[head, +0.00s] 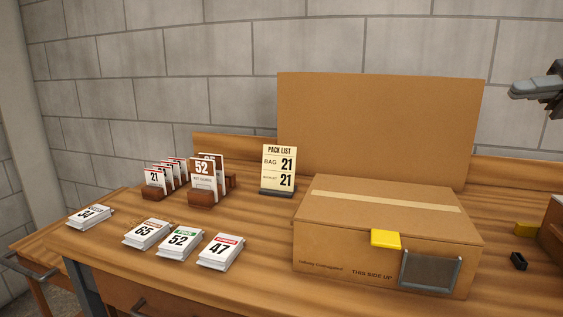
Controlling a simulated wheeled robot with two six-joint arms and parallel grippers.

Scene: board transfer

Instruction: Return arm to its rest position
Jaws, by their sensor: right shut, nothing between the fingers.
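My right gripper (535,90) is at the upper right edge of the head view, raised well above the table. It is shut and empty, and touches nothing. The rest of the right arm lies mostly outside the picture. My left gripper does not show. A closed cardboard box (345,230) stands on the wooden table (275,285), with a yellow tab (385,239) and a dark framed window (430,271) on its front. A pack list card (279,168) stands upright behind it and to its left.
Several numbered card stacks (180,241) lie at the table's front left. Numbered cards stand in wooden holders (201,198) behind them. A tall brown board (380,120) rises behind the box. A small black object (518,261) and a brown block (552,232) sit at the right.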

